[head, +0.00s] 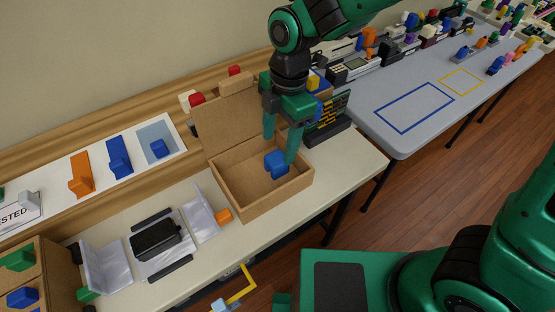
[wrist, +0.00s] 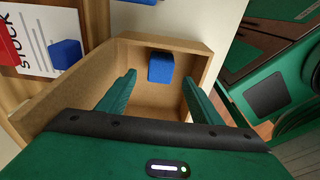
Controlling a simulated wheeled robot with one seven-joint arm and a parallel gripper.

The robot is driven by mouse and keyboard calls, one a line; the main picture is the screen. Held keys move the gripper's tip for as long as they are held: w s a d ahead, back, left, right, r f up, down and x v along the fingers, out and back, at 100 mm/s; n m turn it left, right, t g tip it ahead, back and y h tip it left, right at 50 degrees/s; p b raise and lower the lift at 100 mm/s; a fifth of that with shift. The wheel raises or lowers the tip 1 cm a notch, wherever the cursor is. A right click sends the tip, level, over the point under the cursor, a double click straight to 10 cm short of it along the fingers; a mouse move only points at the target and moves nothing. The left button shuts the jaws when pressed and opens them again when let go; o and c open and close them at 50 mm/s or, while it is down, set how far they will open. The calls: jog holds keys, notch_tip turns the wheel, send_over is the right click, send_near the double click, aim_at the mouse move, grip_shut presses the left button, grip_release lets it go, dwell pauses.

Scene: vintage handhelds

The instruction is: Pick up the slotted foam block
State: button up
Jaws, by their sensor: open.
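A blue block (head: 273,165), the likely slotted foam block, sits inside an open cardboard box (head: 237,205) on the table. I cannot make out its slot clearly. My gripper (head: 280,151) is open and points down into the box, with its right finger partly in front of the block in the head view. In the wrist view the blue block (wrist: 161,67) lies beyond the fingertips, between their lines. Nothing is held between the fingers.
The box lid stands open at the back. A grey table (head: 405,130) stands right.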

aim_at(276, 158)
jog(key=shift+s+a+f, duration=0.15)
jog(key=shift+f, duration=1.45)
jog(key=shift+s+a+f, duration=0.1)
jog(key=shift+a+f, duration=0.05)
jog(key=shift+f, duration=1.45)
jog(key=c, duration=0.9)
